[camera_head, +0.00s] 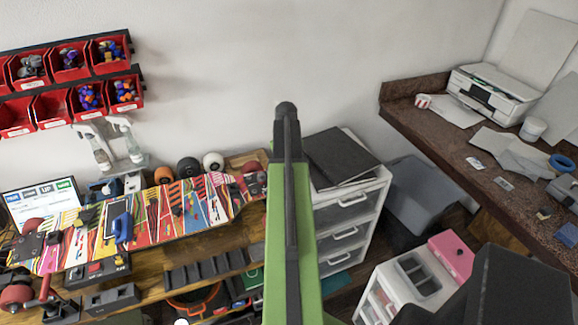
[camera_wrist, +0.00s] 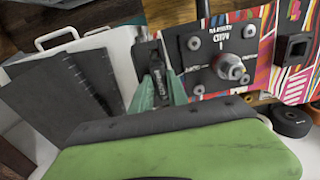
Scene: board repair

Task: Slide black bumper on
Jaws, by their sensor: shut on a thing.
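The colourful striped skateboard (camera_head: 150,222) lies on the wooden bench in the head view. In the wrist view its striped deck (camera_wrist: 265,50) carries a black plate (camera_wrist: 205,40) with several round bolt heads and a metal post (camera_wrist: 230,67) standing out. My gripper (camera_wrist: 158,66) shows in the wrist view just left of the plate, its teal and black fingers closed on a small dark piece, seemingly the black bumper. Its outline is mostly hidden between the fingers. The bumper is apart from the post. The head view hides my gripper behind my green arm.
Black-topped white drawers (camera_head: 350,215) stand right of the bench. Red bins (camera_head: 105,92) hang on the left wall. A black square fitting (camera_wrist: 292,48) stands on the deck right of the plate. Loose wheels (camera_head: 188,169) stand behind the board.

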